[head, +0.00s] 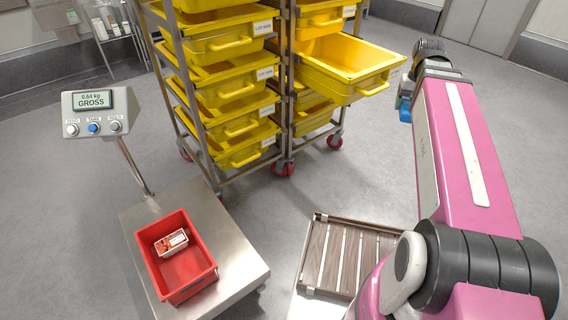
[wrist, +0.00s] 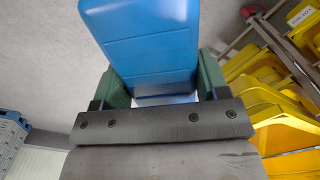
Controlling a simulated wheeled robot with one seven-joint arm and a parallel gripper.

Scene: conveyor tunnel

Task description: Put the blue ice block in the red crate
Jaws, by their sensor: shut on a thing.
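The blue ice block (wrist: 150,45) fills the top middle of the wrist view. My gripper (wrist: 162,82) is shut on it, with a green finger pad on each side. In the head view a small blue part (head: 405,114) shows at the far end of my arm, beside the yellow racks; the rest is hidden by the arm. The red crate (head: 206,270) stands on a steel scale platform at the lower left, well apart from my gripper. A small red-and-white package (head: 171,243) lies inside the crate.
The scale display (head: 92,100) reads 0.64 kg GROSS. Racks of yellow bins stand behind the scale, and one bin (head: 345,86) sticks out near my gripper. A slatted wooden rack (head: 340,256) lies right of the scale. Open floor shows between racks and scale.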

